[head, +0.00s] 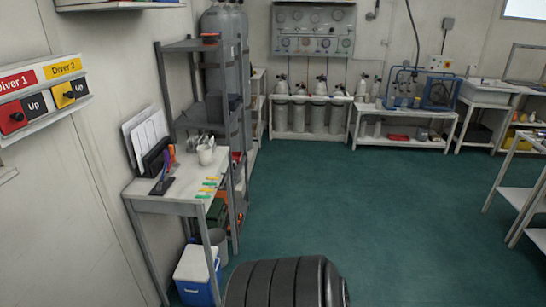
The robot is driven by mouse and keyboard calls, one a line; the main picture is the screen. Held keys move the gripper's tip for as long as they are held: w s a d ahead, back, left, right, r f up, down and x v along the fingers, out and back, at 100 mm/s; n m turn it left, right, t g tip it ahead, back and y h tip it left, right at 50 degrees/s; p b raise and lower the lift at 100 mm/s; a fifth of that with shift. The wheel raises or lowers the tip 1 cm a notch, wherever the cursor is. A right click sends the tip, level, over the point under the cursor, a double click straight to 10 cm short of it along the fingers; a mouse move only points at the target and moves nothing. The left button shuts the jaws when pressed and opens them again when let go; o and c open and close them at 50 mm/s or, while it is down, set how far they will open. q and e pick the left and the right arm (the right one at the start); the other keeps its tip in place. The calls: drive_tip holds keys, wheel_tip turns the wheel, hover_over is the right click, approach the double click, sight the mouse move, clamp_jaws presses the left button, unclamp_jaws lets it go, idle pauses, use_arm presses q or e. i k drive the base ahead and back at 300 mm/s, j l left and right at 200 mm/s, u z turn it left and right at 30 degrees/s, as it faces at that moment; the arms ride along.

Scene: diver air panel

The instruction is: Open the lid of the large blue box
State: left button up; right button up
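A blue box with a white lid (196,276) stands on the floor at the lower left, under the small side table. Its lid looks shut. I cannot tell whether this is the large blue box of the task; no other blue box is clear in view. Neither of my grippers is in view.
A grey bin (218,245) stands behind the box. A grey shelf rack (188,46) rises beyond it. White benches (410,112) line the back and right. The green floor (370,200) is clear in the middle.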

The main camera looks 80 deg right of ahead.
sight(192, 267)
drive_tip(key=z, duration=2.05)
drive_tip(key=i+l, duration=0.25)
